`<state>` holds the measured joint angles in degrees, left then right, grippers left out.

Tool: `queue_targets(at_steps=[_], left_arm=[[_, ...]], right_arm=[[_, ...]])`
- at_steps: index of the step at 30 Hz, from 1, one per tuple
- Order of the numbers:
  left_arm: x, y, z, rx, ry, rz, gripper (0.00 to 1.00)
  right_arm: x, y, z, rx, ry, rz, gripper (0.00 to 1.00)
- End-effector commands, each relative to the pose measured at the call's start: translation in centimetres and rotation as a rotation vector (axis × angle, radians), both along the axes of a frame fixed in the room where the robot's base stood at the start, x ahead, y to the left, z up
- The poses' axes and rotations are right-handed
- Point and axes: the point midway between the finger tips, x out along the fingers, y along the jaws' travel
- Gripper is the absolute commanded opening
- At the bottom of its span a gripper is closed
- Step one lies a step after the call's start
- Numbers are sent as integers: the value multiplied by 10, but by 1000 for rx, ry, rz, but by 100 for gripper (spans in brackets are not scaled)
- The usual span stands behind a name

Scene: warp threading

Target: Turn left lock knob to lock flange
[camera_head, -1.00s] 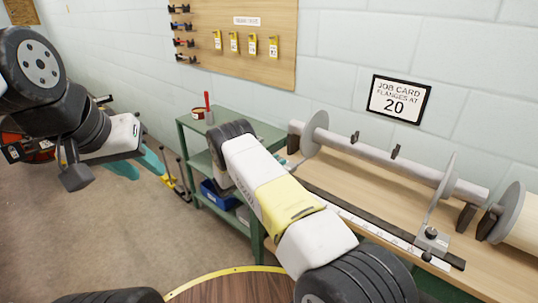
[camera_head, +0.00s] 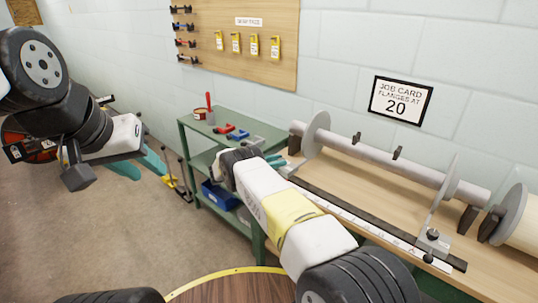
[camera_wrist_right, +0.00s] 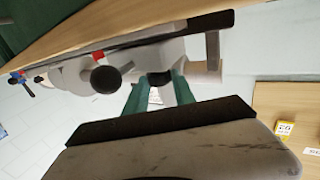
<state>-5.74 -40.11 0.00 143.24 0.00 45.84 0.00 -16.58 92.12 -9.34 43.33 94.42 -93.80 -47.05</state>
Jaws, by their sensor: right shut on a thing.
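The left flange (camera_head: 317,135) is a grey disc on the roller (camera_head: 375,162) over the bench. My right gripper (camera_head: 276,160) reaches to the left end of the bench rail, beside the left flange. In the right wrist view its teal fingers (camera_wrist_right: 158,97) are shut on a dark knob, the left lock knob (camera_wrist_right: 158,79), on a grey block. Another round black knob (camera_wrist_right: 105,79) sits beside it, outside the fingers. Whether the lock knob is turned cannot be told. My left gripper (camera_head: 138,168) hangs at the left, open and empty, away from the bench.
The right flange (camera_head: 447,195) stands on the roller, with its own grey block and knob (camera_head: 433,235) on the rail. A white scale (camera_head: 350,218) runs along the rail. A green cart (camera_head: 190,125) holds coloured clamps (camera_head: 237,134). A job card (camera_head: 400,100) reads 20.

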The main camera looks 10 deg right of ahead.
Motion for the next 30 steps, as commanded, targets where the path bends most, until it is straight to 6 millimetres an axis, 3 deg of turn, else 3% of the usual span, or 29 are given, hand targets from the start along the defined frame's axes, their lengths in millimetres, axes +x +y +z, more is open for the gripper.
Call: queue_targets(at_steps=[6, 7, 9, 10, 20, 30], left_arm=[[0, 0, 0, 0, 0, 0, 36], [0, 0, 0, 0, 0, 0, 36], [0, 0, 0, 0, 0, 0, 36], [0, 0, 0, 0, 0, 0, 36], [0, 0, 0, 0, 0, 0, 36], [0, 0, 0, 0, 0, 0, 36]], right_arm=[[-1, -1, 0, -3, 0, -2, 0], [-1, -1, 0, -3, 0, -2, 37], [-1, -1, 0, -3, 0, -2, 51], [-1, -1, 0, -3, 0, -2, 53], [0, 2, 0, -2, 0, 0, 53], [-10, 52, 0, -1, -1, 2, 53]])
